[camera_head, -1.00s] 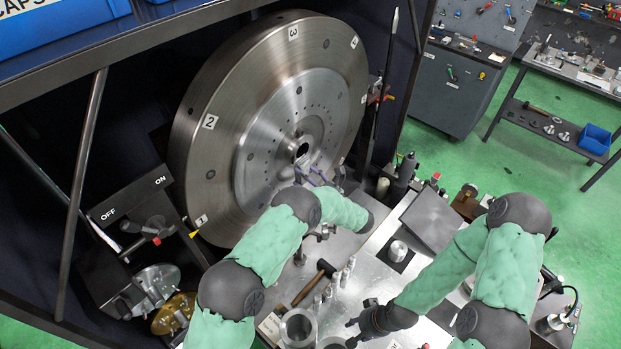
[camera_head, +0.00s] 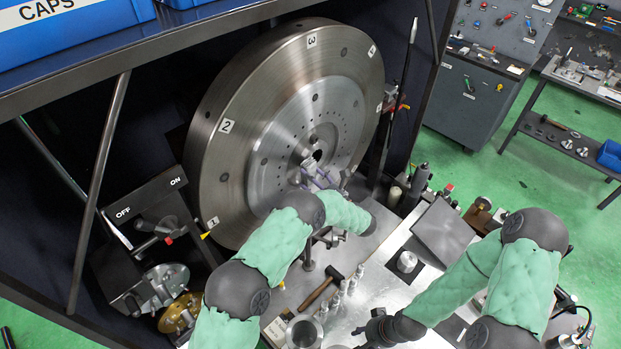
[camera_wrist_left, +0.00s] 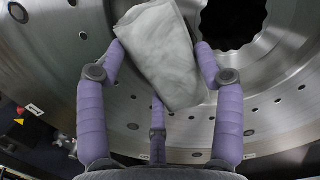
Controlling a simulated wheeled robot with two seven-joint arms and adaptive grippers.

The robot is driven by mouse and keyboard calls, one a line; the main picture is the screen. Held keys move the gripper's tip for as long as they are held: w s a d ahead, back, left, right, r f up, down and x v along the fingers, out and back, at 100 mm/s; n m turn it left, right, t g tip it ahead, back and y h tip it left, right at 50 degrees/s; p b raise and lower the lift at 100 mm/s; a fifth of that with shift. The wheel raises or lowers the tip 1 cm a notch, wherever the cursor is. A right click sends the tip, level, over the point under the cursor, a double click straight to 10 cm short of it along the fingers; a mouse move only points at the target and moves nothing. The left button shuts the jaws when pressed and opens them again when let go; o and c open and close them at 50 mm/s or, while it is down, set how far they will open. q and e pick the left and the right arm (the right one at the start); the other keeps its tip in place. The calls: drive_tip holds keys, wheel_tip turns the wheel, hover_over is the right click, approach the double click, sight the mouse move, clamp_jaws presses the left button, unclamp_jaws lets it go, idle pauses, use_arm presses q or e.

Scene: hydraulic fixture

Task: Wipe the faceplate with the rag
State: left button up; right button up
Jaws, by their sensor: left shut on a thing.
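The faceplate (camera_head: 255,150) is a large round steel disc standing upright, with numbered labels on its rim and a bored hub; its holed face also fills the wrist view (camera_wrist_left: 270,105). My left gripper (camera_head: 320,178) is in front of the faceplate, just below the hub. In the left wrist view its purple fingers (camera_wrist_left: 160,47) are shut on the folded grey-white rag (camera_wrist_left: 160,60). The rag lies against or very close to the face; contact is not clear. My right gripper (camera_head: 368,331) is low over the bench, its fingers too small and dark to judge.
The metal bench (camera_head: 385,275) below carries a hammer (camera_head: 321,287), small upright parts and a tilted grey plate (camera_head: 443,232). An ON/OFF lever panel (camera_head: 150,205) stands left of the faceplate. A dark post (camera_head: 398,110) rises at its right. Green floor lies open at right.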

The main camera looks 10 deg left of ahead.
sight(316, 173)
use_arm(q)
drive_tip(key=shift+b+x, duration=0.55)
drive_tip(key=shift+x, duration=0.4)
drive_tip(key=shift+f, duration=0.1)
drive_tip(key=w+b, duration=0.1)
drive_tip(key=d+b, duration=0.1)
drive_tip(key=b, duration=0.1)
drive_tip(key=shift+w+d+f, duration=0.2)
drive_tip(key=shift+w, duration=0.2)
drive_tip(key=shift+w+d+r+b, duration=0.15)
drive_tip(key=shift+w+d+b, duration=0.35)
drive_tip(key=shift+w+b, duration=0.4)
drive_tip(key=shift+s+a+b, duration=0.15)
drive_tip(key=shift+b, duration=0.4)
drive_tip(key=shift+s+a+r+p, duration=0.15)
drive_tip(key=shift+s+a+p, duration=0.1)
drive_tip(key=shift+s+p, duration=0.1)
drive_tip(key=shift+s+a+p, duration=0.2)
drive_tip(key=shift+s+a, duration=0.2)
drive_tip(key=shift+s, duration=0.25)
drive_tip(key=shift+s+a+p, duration=0.2)
drive_tip(key=shift+s+a, duration=0.15)
drive_tip(key=shift+s, duration=0.35)
drive_tip(key=shift+r+b+v, duration=0.15)
drive_tip(key=shift+b+v, duration=0.15)
drive_tip(key=shift+v, duration=1.15)
drive_tip(key=shift+r+b+v, duration=0.2)
drive_tip(key=shift+b+v, duration=0.1)
drive_tip(key=shift+v, duration=1.2)
